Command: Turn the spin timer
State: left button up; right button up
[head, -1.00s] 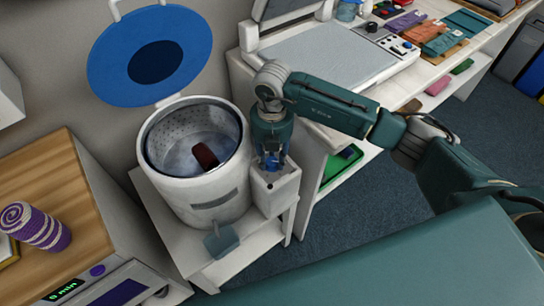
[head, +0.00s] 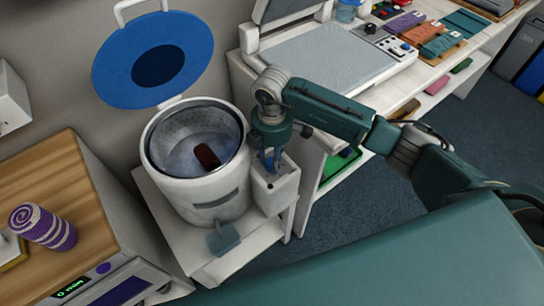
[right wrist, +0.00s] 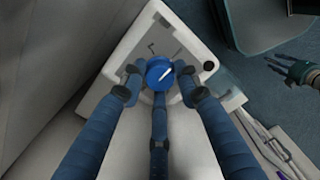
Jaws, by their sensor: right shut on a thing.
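The spin timer is a round blue knob (right wrist: 160,72) with a white pointer line slanting up to the right in the right wrist view. It sits on top of a white box (head: 276,188) on the side of the white spinner (head: 205,190). My right gripper (head: 270,163) points down over the box, its blue fingers closed around the knob; the wrist view shows the fingers touching its sides. The fingers hide most of the knob in the head view. My left gripper is absent from the head view; gripper-like fingers (right wrist: 297,72) at the wrist view's right edge may be it.
The spinner's blue lid (head: 125,62) stands open, and a dark red thing (head: 207,157) lies in its drum. A wooden-topped counter (head: 55,185) with a purple striped roll (head: 45,228) is at left. A long white worktable (head: 345,65) stands behind my right arm.

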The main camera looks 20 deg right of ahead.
jog(key=shift+m, duration=0.3)
jog(key=o, duration=1.2)
jog(key=shift+c, duration=0.2)
notch_tip(320, 180, up, 12)
